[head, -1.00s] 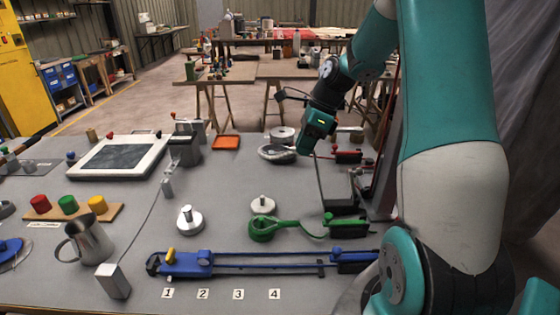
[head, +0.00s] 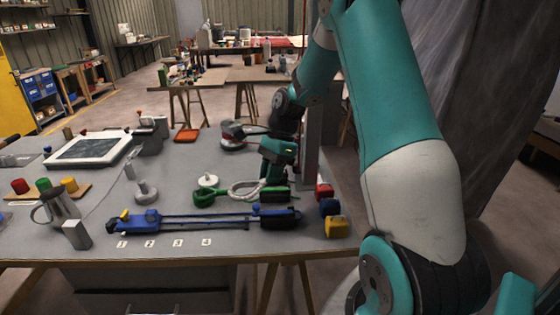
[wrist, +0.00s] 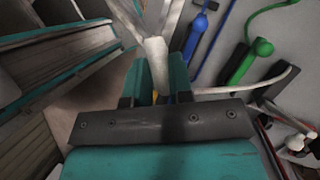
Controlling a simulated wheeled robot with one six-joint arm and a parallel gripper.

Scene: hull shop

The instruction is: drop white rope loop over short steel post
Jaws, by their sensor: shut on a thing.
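My gripper (head: 270,176) is low over the right part of the bench, shut on the white rope loop (head: 245,188). The loop extends left from the fingers, beside the green loop. In the wrist view, a pale piece of the rope (wrist: 156,50) sits between the fingers, with pale strands beyond. Another steel post on a round base (head: 146,190) stands further left. Whether the loop touches the bench is unclear.
A long blue fixture (head: 190,221) runs along the front. Red (head: 324,191) and yellow (head: 336,227) blocks are at the right edge. A jug (head: 57,203) stands left.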

